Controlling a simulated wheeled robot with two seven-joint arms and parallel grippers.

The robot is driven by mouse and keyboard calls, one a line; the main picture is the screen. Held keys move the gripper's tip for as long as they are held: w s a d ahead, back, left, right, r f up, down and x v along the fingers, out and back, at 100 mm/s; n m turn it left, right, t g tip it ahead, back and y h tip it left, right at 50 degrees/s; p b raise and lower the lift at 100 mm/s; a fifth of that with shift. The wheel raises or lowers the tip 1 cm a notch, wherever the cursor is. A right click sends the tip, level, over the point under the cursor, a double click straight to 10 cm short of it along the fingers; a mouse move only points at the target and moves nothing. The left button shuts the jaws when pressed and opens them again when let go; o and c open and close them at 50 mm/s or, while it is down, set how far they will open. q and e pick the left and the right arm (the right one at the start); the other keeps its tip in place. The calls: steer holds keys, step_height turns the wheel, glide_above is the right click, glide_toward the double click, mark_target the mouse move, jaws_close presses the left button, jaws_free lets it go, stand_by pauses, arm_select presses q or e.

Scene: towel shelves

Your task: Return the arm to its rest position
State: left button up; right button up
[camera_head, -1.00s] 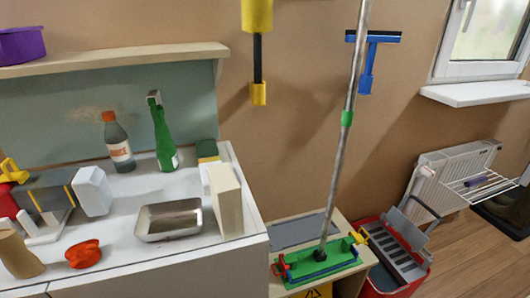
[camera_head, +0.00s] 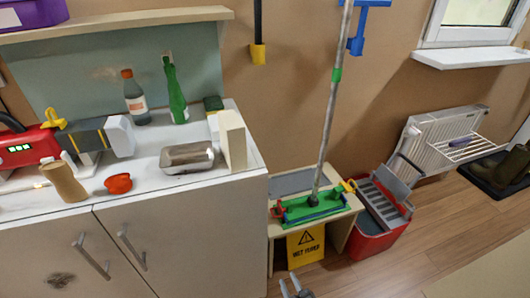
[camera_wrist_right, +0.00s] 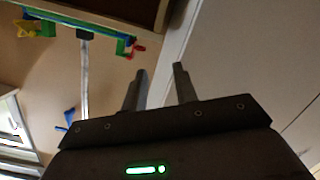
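My right gripper (camera_head: 297,288) shows at the bottom edge of the head view, low in front of the cabinet and the wooden stand. In the right wrist view its two fingers (camera_wrist_right: 158,88) are apart with nothing between them. They point toward the edge of the white cabinet (camera_wrist_right: 235,50). The rest of my right arm is out of the head view. My left gripper is not in view.
A white cabinet (camera_head: 180,235) with bottles and a metal tray (camera_head: 187,158) stands left. A wooden stand (camera_head: 343,216) holds a green mop (camera_head: 312,207); a yellow sign (camera_head: 305,246) is below it. A red bucket (camera_head: 372,243) stands beside it. Floor is clear at right (camera_head: 440,245).

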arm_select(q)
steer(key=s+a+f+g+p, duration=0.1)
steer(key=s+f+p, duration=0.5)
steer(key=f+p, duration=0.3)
arm_select(e)
steer(key=s+d+f+m+g+h, duration=0.3)
steer(key=s+d+f+g, duration=0.4)
steer(key=s+d+f, duration=0.55)
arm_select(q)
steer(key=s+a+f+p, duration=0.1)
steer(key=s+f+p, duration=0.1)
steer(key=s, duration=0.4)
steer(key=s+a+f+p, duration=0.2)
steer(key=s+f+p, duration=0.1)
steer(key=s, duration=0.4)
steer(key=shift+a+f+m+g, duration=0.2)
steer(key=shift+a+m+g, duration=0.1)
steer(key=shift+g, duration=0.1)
arm_select(e)
steer(key=s+d+m+g+h, duration=0.1)
steer(key=s+d+m+g, duration=0.1)
steer(key=s, duration=1)
steer(key=s+d+m+g, duration=0.1)
steer(key=s+d+g, duration=0.4)
steer(key=s, duration=0.8)
steer(key=shift+s+d+f+m+h, duration=0.3)
steer(key=shift+d+f+m+h, duration=0.15)
steer(key=shift+d, duration=0.25)
